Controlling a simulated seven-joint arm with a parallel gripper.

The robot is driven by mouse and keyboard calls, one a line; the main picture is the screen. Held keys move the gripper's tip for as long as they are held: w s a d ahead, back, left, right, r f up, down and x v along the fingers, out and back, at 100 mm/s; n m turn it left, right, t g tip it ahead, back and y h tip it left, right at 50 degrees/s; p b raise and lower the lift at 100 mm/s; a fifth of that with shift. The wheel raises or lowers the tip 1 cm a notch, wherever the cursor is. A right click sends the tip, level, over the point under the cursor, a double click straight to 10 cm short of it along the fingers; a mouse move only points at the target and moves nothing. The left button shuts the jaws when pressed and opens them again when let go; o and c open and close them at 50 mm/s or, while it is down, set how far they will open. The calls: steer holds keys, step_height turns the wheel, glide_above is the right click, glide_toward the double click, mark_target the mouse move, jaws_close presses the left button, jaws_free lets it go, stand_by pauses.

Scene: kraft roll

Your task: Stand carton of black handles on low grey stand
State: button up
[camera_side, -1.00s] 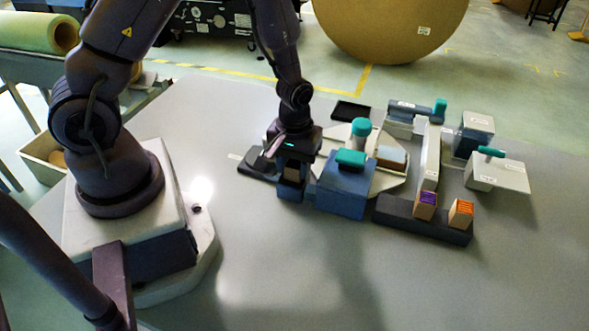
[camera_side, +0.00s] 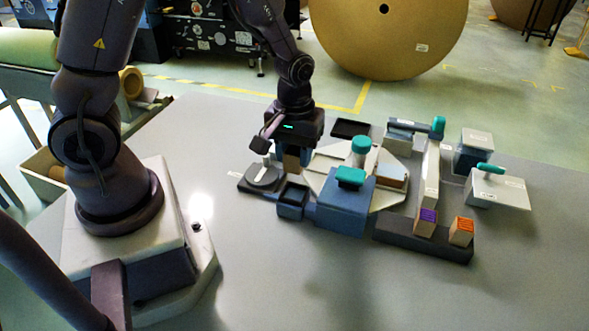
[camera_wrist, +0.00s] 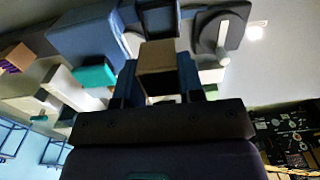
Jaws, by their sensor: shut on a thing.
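My gripper (camera_side: 292,160) is shut on a plain brown carton (camera_side: 291,164), held in the air above and behind a small open dark-blue box. The wrist view shows the carton (camera_wrist: 157,58) upright between the two fingers (camera_wrist: 157,80). The low dark-grey stand (camera_side: 400,232) is a long bar at the right of the table. A carton with a purple top (camera_side: 425,222) and one with an orange top (camera_side: 461,232) stand on it, with bare surface to their left.
The small blue box (camera_side: 291,200) looks empty. Between my gripper and the stand are a blue block (camera_side: 345,203) with a teal handle and a pale platform (camera_side: 384,197) with a teal-topped post. A tall pale wall (camera_side: 431,170) rises behind the stand. The front table is clear.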

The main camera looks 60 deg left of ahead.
steer(key=shift+w+d+r, duration=0.15)
steer(key=shift+w+r, duration=0.05)
steer(key=shift+r, duration=0.3)
steer(key=shift+w+d+r, duration=0.1)
steer(key=shift+w+r, duration=0.1)
steer(key=shift+r, duration=0.25)
steer(key=w+d, duration=0.3)
steer(key=w, duration=0.1)
glide_above(386, 221)
step_height(386, 221, down, 3)
steer(key=shift+w+f, duration=0.1)
steer(key=shift+f, duration=2.45)
steer(key=shift+f, duration=0.75)
steer(key=o, duration=1.1)
steer(key=shift+c, duration=0.2)
